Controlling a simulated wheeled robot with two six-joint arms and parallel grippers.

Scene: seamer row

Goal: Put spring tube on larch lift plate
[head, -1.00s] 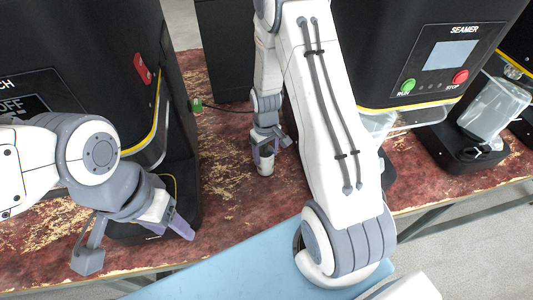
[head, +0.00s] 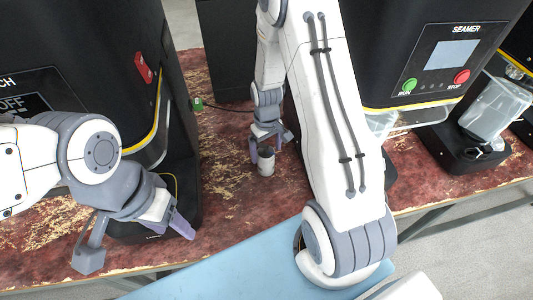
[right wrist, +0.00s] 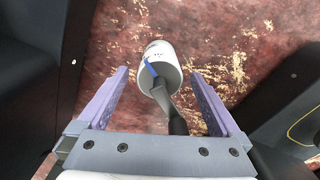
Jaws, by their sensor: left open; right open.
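A small white tube (head: 266,161), apparently the spring tube, stands upright on the worn red bench. In the right wrist view it is a white cylinder (right wrist: 157,62) with a blue mark, seen between and just beyond the fingertips. My right gripper (head: 269,146) is open around or just above it; I cannot tell whether a finger touches it. The left machine, whose label ends in "CH" (head: 5,86), appears to be larch. Its black base (head: 188,208) shows behind my left gripper (head: 178,226), which is open and empty; the lift plate is mostly hidden.
A seamer machine (head: 435,55) with green and red buttons stands at right, and a clear container (head: 495,108) sits at another station farther right. A black box (head: 222,50) stands behind the tube. The bench (head: 225,190) is clear between the tube and the left machine.

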